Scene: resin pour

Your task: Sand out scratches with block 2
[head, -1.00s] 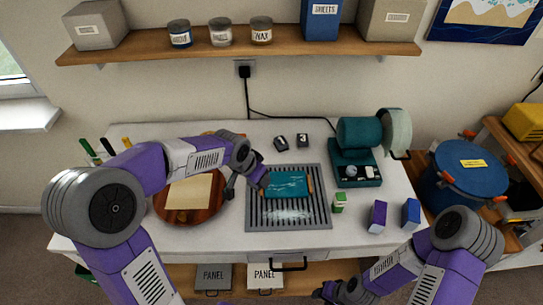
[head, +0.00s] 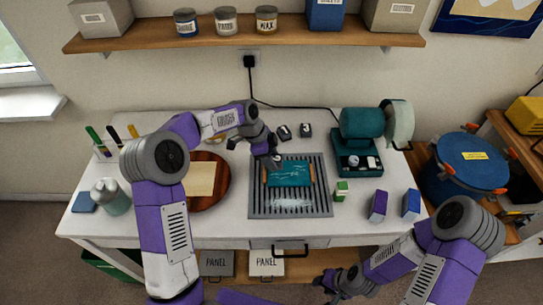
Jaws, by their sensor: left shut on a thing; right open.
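A teal panel (head: 290,174) with white scratch-like marks lies on the grey slotted grate (head: 324,207), with wooden strips at its left and right ends. My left gripper (head: 272,160) is over the panel's far left corner, shut on a small sanding block. The gripper mostly hides the block, and I cannot read its number or tell whether it touches the panel. Block 3 (head: 306,130) stands behind the grate, with another dark block (head: 284,131) to its left whose number is unclear. My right gripper (head: 330,282) is open and empty, low in front of the table.
A round wooden board (head: 222,187) with a pale sheet lies left of the grate. A teal machine (head: 360,135) stands at the back right. A small green-and-white box (head: 341,190), a purple box (head: 378,205) and a blue box (head: 411,203) stand right of the grate.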

